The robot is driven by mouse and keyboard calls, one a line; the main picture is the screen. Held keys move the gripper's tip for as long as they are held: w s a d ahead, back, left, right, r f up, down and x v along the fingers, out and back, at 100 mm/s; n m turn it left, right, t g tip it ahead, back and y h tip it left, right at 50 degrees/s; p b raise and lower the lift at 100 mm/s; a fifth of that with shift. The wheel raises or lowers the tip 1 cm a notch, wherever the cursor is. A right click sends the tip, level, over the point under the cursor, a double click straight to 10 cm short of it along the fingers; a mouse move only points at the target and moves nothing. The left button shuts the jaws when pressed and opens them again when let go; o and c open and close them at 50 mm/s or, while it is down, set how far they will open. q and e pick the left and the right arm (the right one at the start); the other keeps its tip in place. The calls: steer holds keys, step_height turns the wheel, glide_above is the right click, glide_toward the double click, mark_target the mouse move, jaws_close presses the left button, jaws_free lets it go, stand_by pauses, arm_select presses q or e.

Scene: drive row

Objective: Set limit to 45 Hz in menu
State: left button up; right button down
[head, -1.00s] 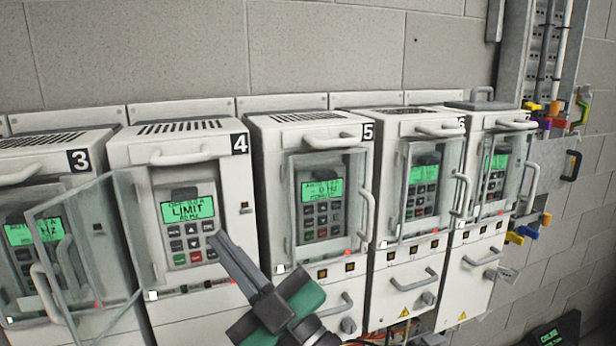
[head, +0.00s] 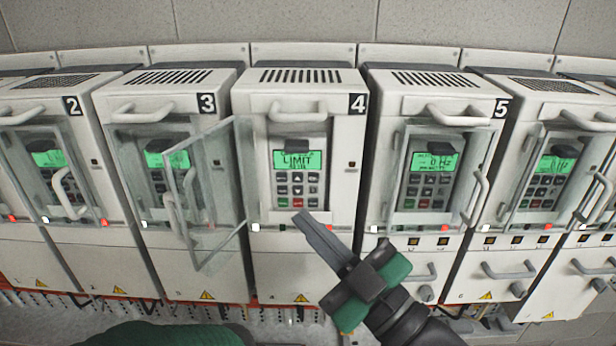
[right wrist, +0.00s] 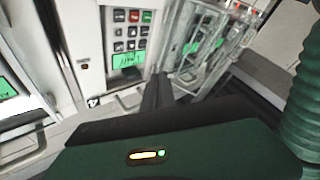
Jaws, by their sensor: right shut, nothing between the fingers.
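Drive 4 (head: 262,112) is a white cabinet in the middle of the head view, with its clear door (head: 208,192) swung open to the left. Its green display (head: 297,160) reads LIMIT; the smaller lines are too small to read surely. Below it is a keypad (head: 297,186) of several dark keys, one red and one green. My right gripper (head: 301,217) is shut and empty, its tips just below the keypad in the picture; I cannot tell touch. In the right wrist view the keypad (right wrist: 131,30) shows upside down beyond the fingers (right wrist: 157,88). My left gripper is not in view.
Drive 3 (head: 122,105) stands left and drive 5 (head: 392,110) right, each with a clear door over its panel. The open door of drive 4 juts out left of its keypad. Handles stick out from the fronts. Free space lies in front of the row.

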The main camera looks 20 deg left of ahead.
mark_target(320, 197)
steer(key=shift+w+a, duration=0.25)
steer(key=shift+w, duration=0.95)
steer(key=shift+w+a, duration=0.3)
steer(key=shift+w, duration=0.95)
steer(key=shift+w+a, duration=0.25)
steer(key=shift+w, duration=0.95)
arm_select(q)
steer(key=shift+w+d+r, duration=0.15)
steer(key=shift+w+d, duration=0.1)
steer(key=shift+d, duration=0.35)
arm_select(e)
steer(key=shift+d, duration=0.65)
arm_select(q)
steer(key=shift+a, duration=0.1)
arm_select(e)
steer(key=shift+a, duration=0.2)
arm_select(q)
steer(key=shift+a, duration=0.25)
arm_select(e)
steer(key=shift+a, duration=0.25)
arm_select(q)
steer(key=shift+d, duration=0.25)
arm_select(e)
steer(key=shift+d, duration=0.25)
